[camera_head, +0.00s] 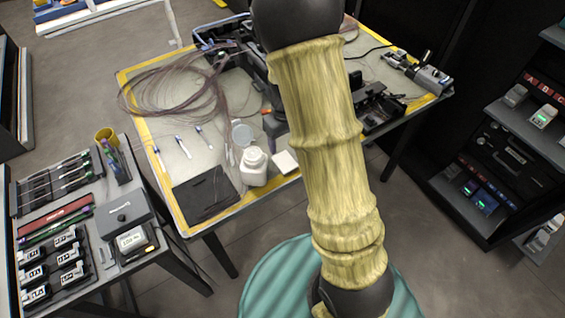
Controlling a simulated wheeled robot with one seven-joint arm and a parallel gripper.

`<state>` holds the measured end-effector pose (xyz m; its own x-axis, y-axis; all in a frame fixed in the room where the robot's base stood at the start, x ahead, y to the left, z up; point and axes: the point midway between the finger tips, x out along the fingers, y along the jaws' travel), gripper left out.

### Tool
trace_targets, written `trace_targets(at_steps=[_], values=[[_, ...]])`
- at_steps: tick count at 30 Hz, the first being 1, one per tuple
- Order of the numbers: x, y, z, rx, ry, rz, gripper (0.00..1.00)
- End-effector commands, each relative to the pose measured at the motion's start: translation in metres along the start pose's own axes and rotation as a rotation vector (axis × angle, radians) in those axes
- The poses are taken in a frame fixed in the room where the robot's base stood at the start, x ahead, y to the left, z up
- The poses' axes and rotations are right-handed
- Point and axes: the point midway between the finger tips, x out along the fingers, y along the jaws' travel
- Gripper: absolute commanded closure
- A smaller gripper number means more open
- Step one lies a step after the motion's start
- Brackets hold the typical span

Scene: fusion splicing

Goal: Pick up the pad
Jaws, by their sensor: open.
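A small white square pad (285,161) lies flat near the front edge of the work table, just right of the white bottle (254,165). Its right end is close to my raised arm in the picture. A flat black mat (205,196) lies at the table's front left corner; which of the two flat things the task means I cannot tell for certain. My yellow-sleeved arm stands across the middle of the view and hides part of the table. My gripper cannot be made out; it is outside the view or behind the arm.
The table (148,163) has a yellow border. Black equipment stands behind my arm. A side bench (75,285) with devices is at left, a dark shelf (515,120) at right.

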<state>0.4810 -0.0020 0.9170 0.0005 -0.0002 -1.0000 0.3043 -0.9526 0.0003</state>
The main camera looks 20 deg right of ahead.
Motion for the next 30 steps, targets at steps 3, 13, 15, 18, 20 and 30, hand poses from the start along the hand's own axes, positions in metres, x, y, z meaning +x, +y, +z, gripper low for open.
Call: trace_targets(at_steps=[3, 13, 15, 18, 20, 30], values=[[0.023, 0.002, 0.002, 0.006, -0.005, -0.001, 0.35], [0.052, -0.002, -0.001, -0.006, 0.000, 0.000, 0.35], [0.052, -0.003, -0.001, -0.007, 0.000, 0.000, 0.35], [0.052, -0.004, -0.001, -0.009, 0.000, 0.000, 0.35], [0.053, -0.004, -0.001, -0.009, 0.000, 0.000, 0.35], [0.091, 0.000, 0.000, -0.006, -0.003, -0.001, 0.35]])
